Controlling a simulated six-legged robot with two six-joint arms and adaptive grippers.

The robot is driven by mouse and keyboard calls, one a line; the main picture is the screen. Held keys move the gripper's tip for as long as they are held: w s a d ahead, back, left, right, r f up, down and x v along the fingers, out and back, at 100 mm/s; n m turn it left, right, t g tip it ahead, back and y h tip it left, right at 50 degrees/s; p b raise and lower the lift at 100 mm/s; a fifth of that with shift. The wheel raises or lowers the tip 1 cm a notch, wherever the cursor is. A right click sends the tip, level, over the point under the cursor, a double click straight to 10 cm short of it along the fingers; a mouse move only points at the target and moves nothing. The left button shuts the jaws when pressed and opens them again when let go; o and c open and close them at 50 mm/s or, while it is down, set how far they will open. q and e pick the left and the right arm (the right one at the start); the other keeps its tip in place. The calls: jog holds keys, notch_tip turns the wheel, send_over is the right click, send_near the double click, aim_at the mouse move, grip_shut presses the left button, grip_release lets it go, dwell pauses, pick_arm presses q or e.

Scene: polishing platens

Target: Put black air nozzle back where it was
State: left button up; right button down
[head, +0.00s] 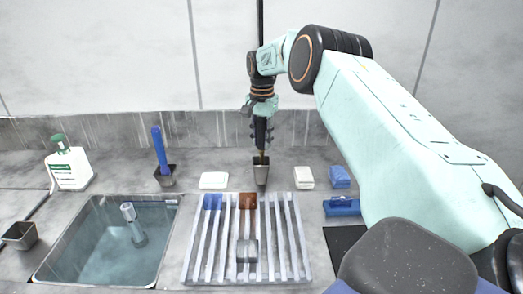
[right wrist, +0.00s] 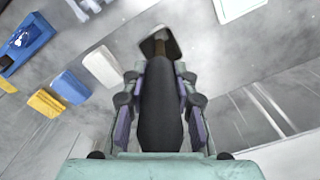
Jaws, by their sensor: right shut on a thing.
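The black air nozzle (head: 261,133) hangs upright with its narrow tip down, over or in the mouth of a small metal cup (head: 261,174). My right gripper (head: 262,122) is shut on the nozzle's body. In the right wrist view the nozzle (right wrist: 160,105) lies between the two fingers of the right gripper (right wrist: 158,88), its tip reaching toward the metal cup (right wrist: 160,42). I cannot tell how far the tip is inside the cup. My left gripper is not in view.
A slatted rack (head: 187,262) with blue, brown and grey pieces lies in front. A water basin (head: 85,262) is at left. Another cup with a blue handle (head: 160,150), a white bottle (head: 70,168), a white block (head: 214,180) and a blue sponge (head: 340,177) stand near.

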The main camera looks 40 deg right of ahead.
aim_at(261, 148)
notch_tip(261, 148, down, 4)
jog(key=shift+w+a+r, duration=0.1)
jog(key=shift+w+r, duration=0.05)
jog(key=shift+r, duration=0.2)
jog(key=c, duration=1.1)
grip_release()
jog(key=shift+f, duration=0.2)
jog(key=shift+o, duration=0.2)
notch_tip(261, 148, up, 12)
jog(key=shift+r+p, duration=0.15)
jog(key=shift+p, duration=0.25)
